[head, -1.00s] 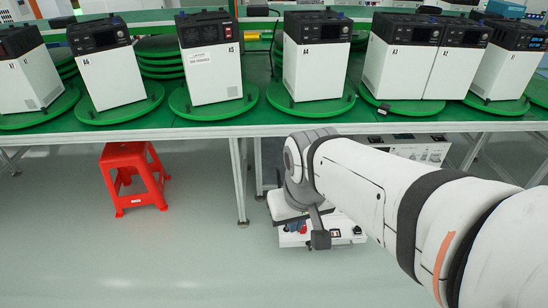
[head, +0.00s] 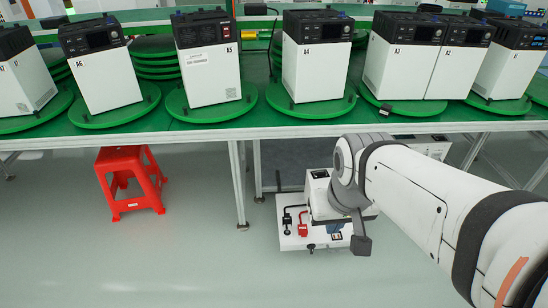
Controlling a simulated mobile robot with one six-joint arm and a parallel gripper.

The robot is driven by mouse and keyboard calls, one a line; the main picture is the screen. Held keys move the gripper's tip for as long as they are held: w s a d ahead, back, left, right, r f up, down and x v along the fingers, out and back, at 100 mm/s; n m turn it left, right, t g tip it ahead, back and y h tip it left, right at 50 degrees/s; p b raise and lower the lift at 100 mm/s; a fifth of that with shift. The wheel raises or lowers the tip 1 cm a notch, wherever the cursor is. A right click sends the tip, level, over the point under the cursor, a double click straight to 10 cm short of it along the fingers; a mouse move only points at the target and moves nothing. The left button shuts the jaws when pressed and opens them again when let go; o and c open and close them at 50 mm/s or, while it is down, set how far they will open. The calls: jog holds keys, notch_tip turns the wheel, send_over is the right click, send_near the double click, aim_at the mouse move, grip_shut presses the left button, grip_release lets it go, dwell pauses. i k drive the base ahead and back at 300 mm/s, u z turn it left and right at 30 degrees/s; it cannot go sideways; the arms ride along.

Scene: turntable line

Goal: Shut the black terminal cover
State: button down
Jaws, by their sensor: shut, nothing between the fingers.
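A small black part that looks like the black terminal cover (head: 287,219) is at the left of a low white unit (head: 292,242) under the bench. Whether it stands open or lies shut is too small to tell. A red terminal part (head: 303,229) is just right of it. My arm reaches in from the right, and my grey gripper (head: 361,245) hangs at its end, pointing down over the unit's right side. It is shut and empty, apart from the black part and to its right. My wrist hides some of the unit's back and right.
The green bench (head: 200,130) runs above, with several white and black power units on green turntables (head: 311,107). A bench leg (head: 237,185) stands left of the low unit. A red stool (head: 130,182) is farther left. The floor in front is clear.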

aim_at(287, 219)
jog(key=i, duration=1.4)
